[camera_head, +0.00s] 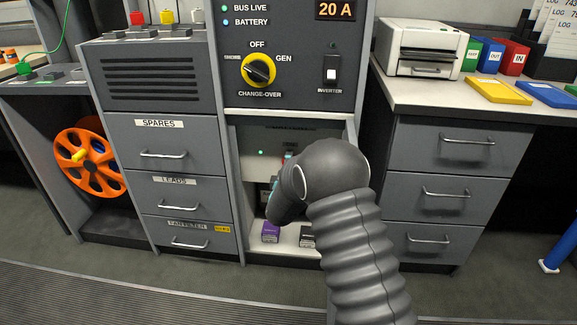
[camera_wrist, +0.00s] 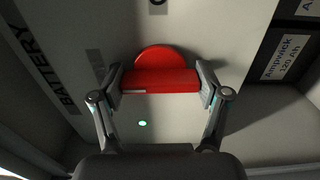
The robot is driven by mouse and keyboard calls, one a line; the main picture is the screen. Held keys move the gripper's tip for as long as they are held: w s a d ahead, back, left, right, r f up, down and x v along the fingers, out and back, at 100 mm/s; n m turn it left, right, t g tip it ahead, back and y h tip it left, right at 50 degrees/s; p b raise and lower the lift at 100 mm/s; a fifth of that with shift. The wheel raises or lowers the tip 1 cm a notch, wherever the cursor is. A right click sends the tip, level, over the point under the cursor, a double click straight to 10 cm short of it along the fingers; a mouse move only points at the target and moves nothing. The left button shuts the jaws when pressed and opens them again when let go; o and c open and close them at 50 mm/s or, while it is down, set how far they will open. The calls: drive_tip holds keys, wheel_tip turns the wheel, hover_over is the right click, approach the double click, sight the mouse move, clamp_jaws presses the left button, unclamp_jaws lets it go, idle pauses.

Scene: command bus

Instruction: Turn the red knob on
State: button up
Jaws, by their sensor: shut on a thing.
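The red knob (camera_wrist: 165,57) fills the upper middle of the wrist view. It has a round base and a straight grip bar lying across the picture, with a small pale mark near the bar's left end. My gripper (camera_wrist: 160,82) is shut on this bar, one finger at each end. My arm hides most of the knob and my fingers there.
A green light (camera_wrist: 142,124) glows on the knob's panel, with BATTERY lettering (camera_wrist: 47,70) on the left. Labelled dark battery blocks (camera_wrist: 288,57) stand close on the right. The bay's side walls are near. A purple-topped item (camera_head: 270,232) sits on its floor.

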drive_tip(key=shift+a, duration=0.1)
drive_tip(key=o, duration=1.2)
drive_tip(key=shift+c, duration=0.2)
drive_tip(key=shift+s, duration=0.1)
drive_tip(key=s, duration=1.2)
drive_tip(key=shift+w+a, duration=0.1)
